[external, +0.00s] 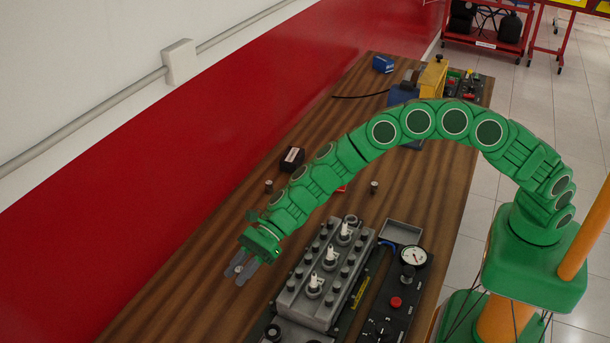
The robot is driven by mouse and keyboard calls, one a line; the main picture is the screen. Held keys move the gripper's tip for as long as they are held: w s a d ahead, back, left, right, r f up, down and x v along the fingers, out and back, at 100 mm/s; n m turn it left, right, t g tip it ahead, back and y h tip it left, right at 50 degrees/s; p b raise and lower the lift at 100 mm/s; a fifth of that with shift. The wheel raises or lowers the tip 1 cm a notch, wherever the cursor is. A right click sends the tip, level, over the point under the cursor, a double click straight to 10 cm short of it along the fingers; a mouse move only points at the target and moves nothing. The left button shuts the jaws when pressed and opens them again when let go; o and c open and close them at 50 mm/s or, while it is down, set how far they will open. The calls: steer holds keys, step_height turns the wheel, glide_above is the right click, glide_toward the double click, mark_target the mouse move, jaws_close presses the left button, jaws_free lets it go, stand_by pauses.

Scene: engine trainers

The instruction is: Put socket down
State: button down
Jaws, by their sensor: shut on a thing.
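My green arm arches over the table, and my gripper (240,269) points down at the left of the engine block. Its grey fingers are shut on a small grey socket (238,269), which shows only as a small bit between the fingertips. The wooden table top (190,290) lies below. I cannot tell from this view whether the socket touches the wood or is held above it. Two small dark cylinders, which look like sockets, stand apart on the table, one at the left (268,186) and one at the right (374,187).
The grey engine block (322,283) with white plugs stands just right of my gripper. A black panel with a gauge (413,257) and a red button is beside it. A dark box (292,158) lies farther back. Table left of my gripper is bare, up to the red wall (150,190).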

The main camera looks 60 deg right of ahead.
mark_target(236, 293)
steer(key=shift+w+a+f, duration=0.25)
steer(key=shift+w+f, duration=0.1)
steer(key=shift+f, duration=0.15)
steer(key=shift+w+a+f, duration=0.25)
steer(key=shift+w+f, duration=0.05)
steer(key=shift+f, duration=1.75)
steer(key=shift+f, duration=0.1)
steer(key=c, duration=0.9)
jaws_free()
